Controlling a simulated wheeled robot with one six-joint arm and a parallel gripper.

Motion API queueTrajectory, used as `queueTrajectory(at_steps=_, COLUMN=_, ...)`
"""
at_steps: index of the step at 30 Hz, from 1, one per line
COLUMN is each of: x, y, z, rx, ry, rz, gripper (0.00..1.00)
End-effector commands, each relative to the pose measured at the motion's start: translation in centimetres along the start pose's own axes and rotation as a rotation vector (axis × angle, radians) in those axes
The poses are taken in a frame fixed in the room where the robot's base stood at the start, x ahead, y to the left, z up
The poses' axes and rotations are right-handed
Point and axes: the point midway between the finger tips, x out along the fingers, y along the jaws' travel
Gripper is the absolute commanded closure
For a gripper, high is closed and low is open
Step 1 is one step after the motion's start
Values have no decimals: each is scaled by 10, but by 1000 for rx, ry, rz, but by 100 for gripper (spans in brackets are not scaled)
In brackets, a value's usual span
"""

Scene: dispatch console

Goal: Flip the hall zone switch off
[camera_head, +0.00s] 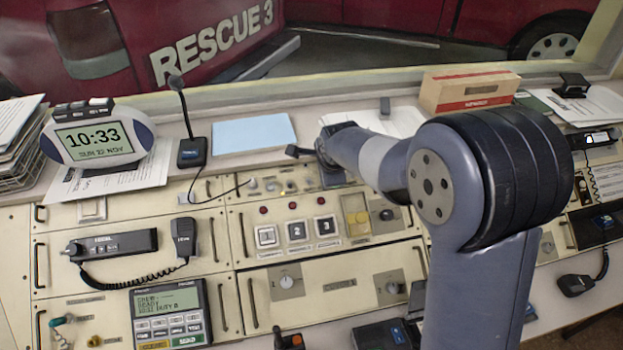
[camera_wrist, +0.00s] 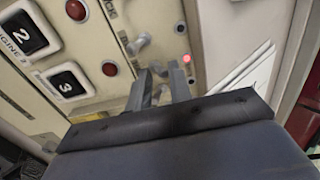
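A row of small metal toggle switches sits on the cream console panel (camera_head: 232,222), and a few show left of my arm, such as this toggle (camera_head: 270,186). Their labels are too small to read, so I cannot tell which is the hall zone one. My gripper (camera_wrist: 159,85) points at the panel in the wrist view, its two grey fingers apart. A toggle (camera_wrist: 138,45) stands just beyond the left finger. A small metal part (camera_wrist: 158,70) shows near the gap between the fingertips; I cannot tell if they touch it. A red lamp (camera_wrist: 186,58) glows beside the right finger. In the head view my arm hides the fingertips.
Numbered buttons 2 (camera_wrist: 22,34) and 3 (camera_wrist: 67,83) and unlit red lamps (camera_wrist: 109,68) lie left of my gripper. A desk microphone (camera_head: 192,150), blue paper (camera_head: 254,133) and a cardboard box (camera_head: 468,92) stand on the ledge behind. A radio handset (camera_head: 183,238) hangs left.

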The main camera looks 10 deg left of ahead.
Motion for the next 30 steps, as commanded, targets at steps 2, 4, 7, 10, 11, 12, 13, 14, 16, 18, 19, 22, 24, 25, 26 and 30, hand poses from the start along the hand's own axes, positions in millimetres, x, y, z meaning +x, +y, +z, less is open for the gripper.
queueTrajectory(at_steps=2, x=2, y=0, z=0, rx=0, ry=0, rz=0, gripper=80)
queueTrajectory(at_steps=4, x=2, y=0, z=0, rx=0, ry=0, rz=0, gripper=80)
queueTrajectory(at_steps=7, x=2, y=0, z=0, rx=0, ry=0, rz=0, gripper=80)
queueTrajectory(at_steps=10, x=2, y=0, z=0, rx=0, ry=0, rz=0, gripper=80)
queueTrajectory(at_steps=11, x=2, y=0, z=0, rx=0, ry=0, rz=0, gripper=80)
queueTrajectory(at_steps=12, x=2, y=0, z=0, rx=0, ry=0, rz=0, gripper=80)
queueTrajectory(at_steps=13, x=2, y=0, z=0, rx=0, ry=0, rz=0, gripper=80)
queueTrajectory(at_steps=14, x=2, y=0, z=0, rx=0, ry=0, rz=0, gripper=80)
queueTrajectory(at_steps=16, x=2, y=0, z=0, rx=0, ry=0, rz=0, gripper=80)
queueTrajectory(at_steps=18, x=2, y=1, z=0, rx=0, ry=0, rz=0, gripper=80)
queueTrajectory(at_steps=19, x=2, y=2, z=0, rx=0, ry=0, rz=0, gripper=80)
queueTrajectory(at_steps=22, x=3, y=4, z=0, rx=0, ry=0, rz=1, gripper=80)
queueTrajectory(at_steps=24, x=3, y=7, z=0, rx=0, ry=0, rz=1, gripper=80)
queueTrajectory(at_steps=25, x=3, y=8, z=0, rx=-1, ry=0, rz=1, gripper=80)
queueTrajectory(at_steps=26, x=3, y=9, z=0, rx=-1, ry=0, rz=2, gripper=80)
queueTrajectory(at_steps=30, x=3, y=13, z=0, rx=-1, ry=0, rz=2, gripper=80)
